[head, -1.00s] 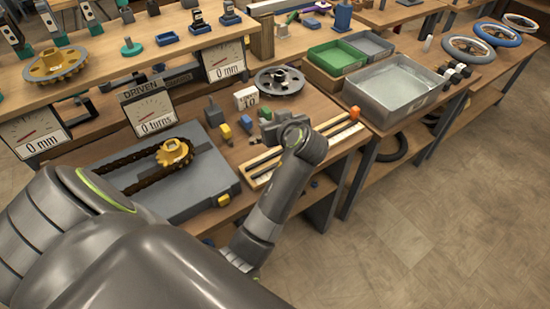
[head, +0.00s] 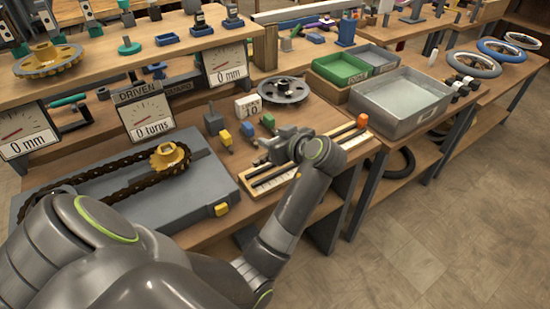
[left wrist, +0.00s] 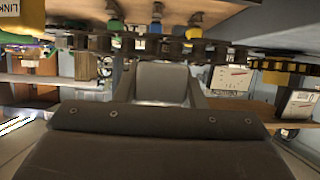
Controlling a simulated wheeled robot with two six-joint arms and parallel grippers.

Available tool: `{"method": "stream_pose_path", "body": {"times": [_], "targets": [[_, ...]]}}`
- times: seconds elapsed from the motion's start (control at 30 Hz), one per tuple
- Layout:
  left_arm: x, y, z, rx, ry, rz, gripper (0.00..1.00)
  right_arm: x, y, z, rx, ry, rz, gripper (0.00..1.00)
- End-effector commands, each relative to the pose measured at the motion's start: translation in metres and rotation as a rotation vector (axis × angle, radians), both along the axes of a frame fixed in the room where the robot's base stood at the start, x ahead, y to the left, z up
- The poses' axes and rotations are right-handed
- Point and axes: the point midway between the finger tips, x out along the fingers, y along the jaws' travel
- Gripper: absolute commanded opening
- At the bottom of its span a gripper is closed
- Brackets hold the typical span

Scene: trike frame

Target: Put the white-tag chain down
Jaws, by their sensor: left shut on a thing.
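My left gripper (head: 284,147) is over the narrow tray with a ruler strip (head: 268,180), on the front part of the bench. In the left wrist view a dark link chain (left wrist: 190,45) runs across the picture at the jaws, and my left gripper (left wrist: 160,80) is shut on it. No white tag on it can be made out. In the head view the gripper hides whatever it holds. Another dark chain (head: 115,190) lies around a gold sprocket (head: 170,157) on a grey board (head: 190,205). My right gripper is not in view.
Small colored blocks (head: 247,130), a white card (head: 248,106) and a grey sprocket (head: 283,90) stand behind the gripper. A green bin (head: 340,68) and a grey metal tub (head: 402,100) stand to the right.

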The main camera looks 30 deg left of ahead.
Motion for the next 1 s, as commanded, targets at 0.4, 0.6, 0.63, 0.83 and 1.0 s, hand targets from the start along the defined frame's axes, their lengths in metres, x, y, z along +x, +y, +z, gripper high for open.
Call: {"method": "stream_pose_path", "body": {"times": [0.4, 0.6, 0.63, 0.83, 1.0], "targets": [[0.000, 0.000, -0.046, 0.001, 0.003, -0.001, 0.00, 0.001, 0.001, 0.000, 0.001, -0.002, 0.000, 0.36], [0.000, 0.000, -0.049, 0.000, -0.003, -0.002, 0.00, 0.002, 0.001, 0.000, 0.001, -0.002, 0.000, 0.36], [0.000, 0.000, -0.049, 0.000, -0.003, -0.002, 0.00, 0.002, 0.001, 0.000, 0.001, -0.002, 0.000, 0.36], [0.000, 0.000, -0.053, 0.000, -0.002, -0.001, 0.39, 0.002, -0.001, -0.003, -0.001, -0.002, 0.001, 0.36], [0.000, 0.000, -0.053, -0.001, -0.002, -0.001, 0.58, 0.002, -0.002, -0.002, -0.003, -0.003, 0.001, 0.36]]}}
